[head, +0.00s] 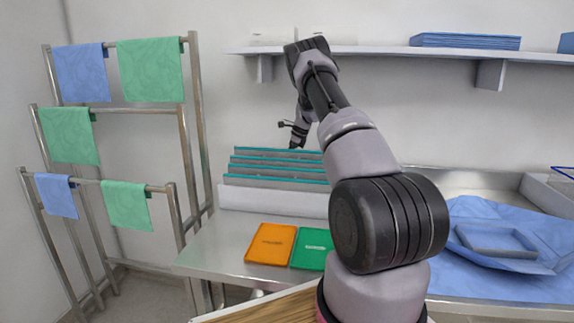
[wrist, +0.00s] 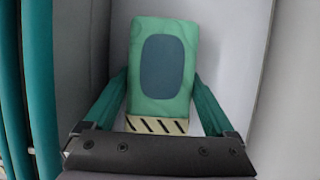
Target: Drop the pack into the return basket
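The pack (wrist: 163,95) shows in the wrist view as a green packet with a dark oval window and a black-and-cream striped strip at its near end. It is slightly tilted in the picture. The teal fingers of my gripper (wrist: 161,82) lie on both sides of it, with their tips at its side edges. I cannot tell whether they press on it. In the head view my gripper (head: 297,138) hangs at the top of the teal-edged rack (head: 270,182), and no pack shows there. No basket shows clearly; a blue rim (head: 562,172) is cut off at the far right.
Orange (head: 270,244) and green (head: 310,247) flat cards lie on the counter before the rack. A blue cloth (head: 480,212) with a tray (head: 497,241) is at right. A shelf (head: 390,51) runs above. Towel racks (head: 195,110) stand at left. Teal dividers (wrist: 38,90) border the wrist view's left.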

